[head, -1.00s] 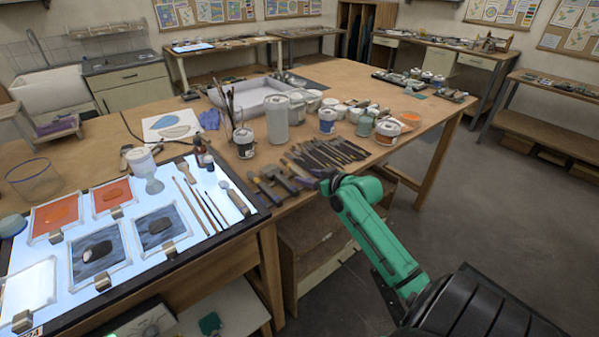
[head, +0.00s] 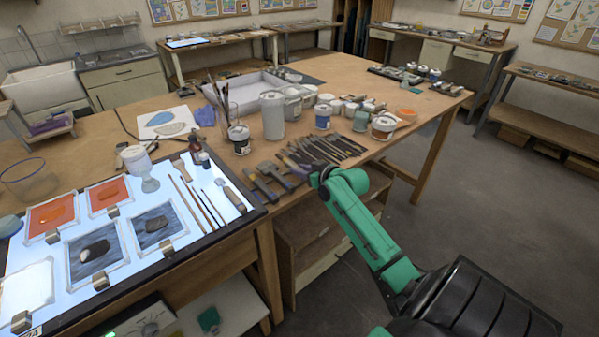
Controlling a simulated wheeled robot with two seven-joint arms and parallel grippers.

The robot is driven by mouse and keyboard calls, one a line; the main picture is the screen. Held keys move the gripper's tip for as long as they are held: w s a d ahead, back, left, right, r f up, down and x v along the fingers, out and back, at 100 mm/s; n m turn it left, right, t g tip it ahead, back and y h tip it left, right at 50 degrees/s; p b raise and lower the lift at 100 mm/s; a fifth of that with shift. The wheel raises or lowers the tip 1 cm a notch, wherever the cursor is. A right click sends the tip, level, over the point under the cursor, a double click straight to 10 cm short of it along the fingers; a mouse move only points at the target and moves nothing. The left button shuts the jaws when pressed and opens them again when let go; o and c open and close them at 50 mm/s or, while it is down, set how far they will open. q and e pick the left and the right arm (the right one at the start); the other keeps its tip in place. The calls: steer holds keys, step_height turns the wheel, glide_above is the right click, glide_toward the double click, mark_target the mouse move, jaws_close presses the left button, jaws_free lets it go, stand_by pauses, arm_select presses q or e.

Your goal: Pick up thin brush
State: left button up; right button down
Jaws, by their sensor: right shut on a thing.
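My right gripper (head: 308,176), at the end of the green arm, is at the front edge of the wooden table, beside the row of dark-handled tools and brushes (head: 325,150). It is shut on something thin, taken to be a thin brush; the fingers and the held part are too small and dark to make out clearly. Thin brushes (head: 205,205) also lie side by side on the lit panel (head: 150,182), left of the gripper and apart from it. My left gripper is not in view.
Flat tools with dark heads (head: 268,182) lie just left of my right gripper. Paint cans (head: 240,139), a tall white canister (head: 272,115) and jars stand behind the row. A glass of upright brushes (head: 222,98) stands further back. The floor on the right is clear.

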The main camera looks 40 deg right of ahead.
step_height(320, 180, up, 20)
steer(key=b, duration=0.2)
steer(key=shift+f+b, duration=0.25)
steer(key=shift+b, duration=0.1)
stand_by(1.4)
